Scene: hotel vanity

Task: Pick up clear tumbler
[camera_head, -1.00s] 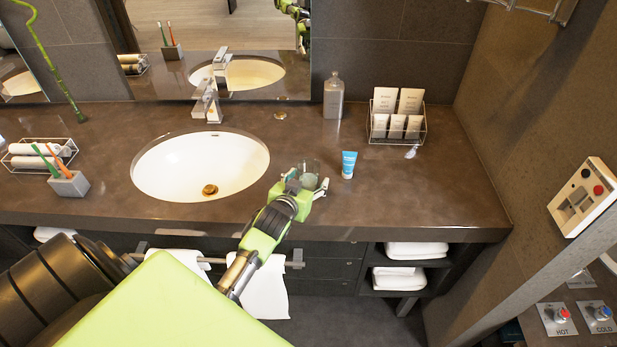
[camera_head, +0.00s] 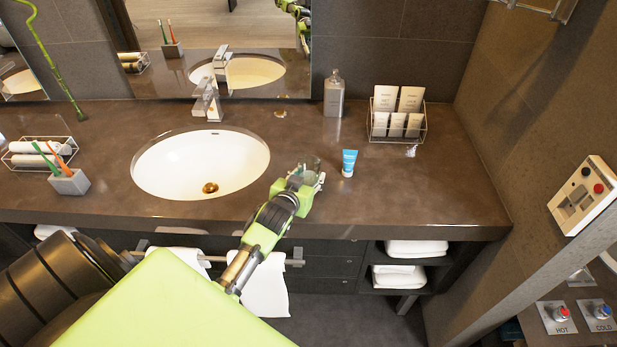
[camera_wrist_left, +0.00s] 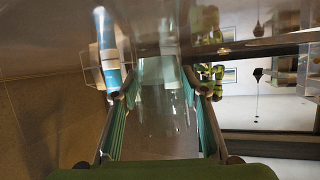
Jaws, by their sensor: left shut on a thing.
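The clear tumbler (camera_head: 314,164) is by the counter's front part, right of the sink, partly hidden by my gripper. My left gripper (camera_head: 306,178) is shut on it. In the left wrist view the transparent tumbler (camera_wrist_left: 160,112) stands between the two green-padded fingers (camera_wrist_left: 160,96), one on each side. Its see-through walls make its outline faint. I cannot tell whether its base touches the counter. My right gripper is not in view.
A blue-and-white tube (camera_head: 348,163) stands just right of the tumbler, and it also shows in the left wrist view (camera_wrist_left: 109,55). The sink (camera_head: 200,165) is to the left. A bottle (camera_head: 333,94) and a wire rack of packets (camera_head: 397,115) stand behind. The counter's right front is clear.

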